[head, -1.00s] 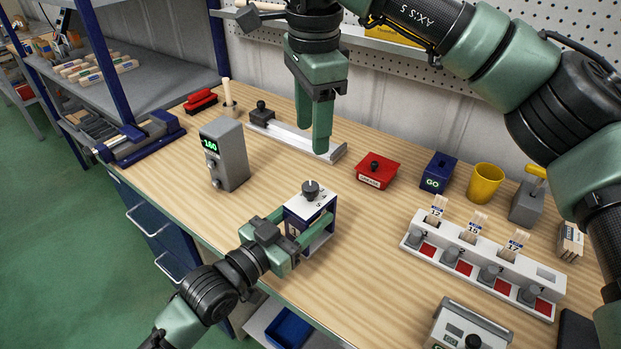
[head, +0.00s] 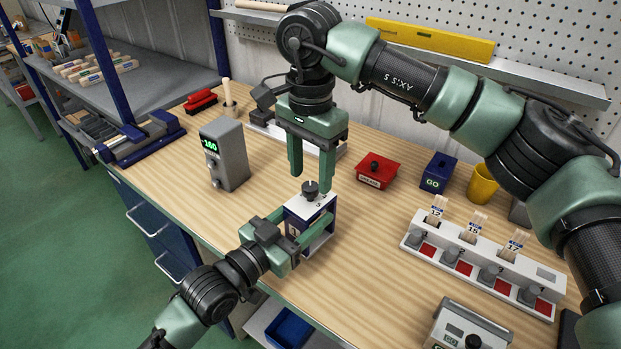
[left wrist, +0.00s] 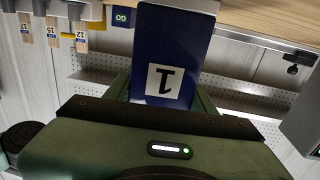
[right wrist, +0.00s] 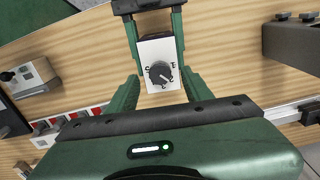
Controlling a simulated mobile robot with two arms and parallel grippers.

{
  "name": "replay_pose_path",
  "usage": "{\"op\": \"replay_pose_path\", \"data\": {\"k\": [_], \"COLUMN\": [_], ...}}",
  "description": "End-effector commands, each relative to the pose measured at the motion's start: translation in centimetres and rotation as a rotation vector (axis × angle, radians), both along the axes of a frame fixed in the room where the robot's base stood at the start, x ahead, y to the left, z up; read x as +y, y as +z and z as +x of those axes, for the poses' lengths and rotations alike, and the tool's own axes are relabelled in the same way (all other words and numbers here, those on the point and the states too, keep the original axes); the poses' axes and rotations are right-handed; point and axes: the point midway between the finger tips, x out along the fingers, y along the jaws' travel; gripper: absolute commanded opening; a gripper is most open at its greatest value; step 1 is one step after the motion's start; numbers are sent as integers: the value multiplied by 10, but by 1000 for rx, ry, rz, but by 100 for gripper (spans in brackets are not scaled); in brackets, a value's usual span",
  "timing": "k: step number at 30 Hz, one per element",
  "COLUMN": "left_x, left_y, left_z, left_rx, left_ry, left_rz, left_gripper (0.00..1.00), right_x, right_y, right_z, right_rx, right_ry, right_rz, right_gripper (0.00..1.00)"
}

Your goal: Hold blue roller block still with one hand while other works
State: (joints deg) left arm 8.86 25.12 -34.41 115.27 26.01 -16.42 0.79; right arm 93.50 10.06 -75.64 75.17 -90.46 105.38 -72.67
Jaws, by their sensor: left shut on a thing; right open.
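The blue roller block (head: 296,224) stands upright on the bench, with a white top and a dark knob (head: 310,189). My left gripper (head: 307,238) is shut on its sides from the front. The left wrist view shows the block's blue face (left wrist: 170,45) with a white label reading 1 between the fingers. My right gripper (head: 311,180) is open, pointing down just above and behind the block. In the right wrist view, the white top (right wrist: 158,50) and knob (right wrist: 160,73) lie between the right fingers, below them.
A grey display unit reading 160 (head: 225,155) stands to the left. A red block (head: 377,171), blue GO block (head: 438,172) and yellow cup (head: 482,185) stand to the right. A white rack (head: 480,262) holds sticks. Bench around the block is clear.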

Motion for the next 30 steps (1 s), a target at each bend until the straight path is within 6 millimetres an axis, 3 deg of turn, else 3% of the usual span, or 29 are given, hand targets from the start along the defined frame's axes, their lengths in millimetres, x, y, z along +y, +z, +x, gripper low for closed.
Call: {"op": "replay_pose_path", "data": {"k": [6,15,17,21,30], "left_x": [0,0,0,0,0], "left_y": [0,0,0,0,0], "left_z": [0,0,0,0,0], "left_rx": [-1,-1,-1,-1,-1], "left_ry": [1,0,0,1,1], "left_rz": [1,1,1,1,1], "left_gripper": [0,0,0,0,0], "right_x": [0,0,0,0,0], "right_y": [-20,-23,-23,-23,-22], "right_z": [0,0,0,0,0], "right_rx": [0,0,0,0,0], "right_ry": [-2,-2,-2,-2,-23], "right_rz": [0,0,0,0,0], "right_gripper": [50,50,39,0,0]}}
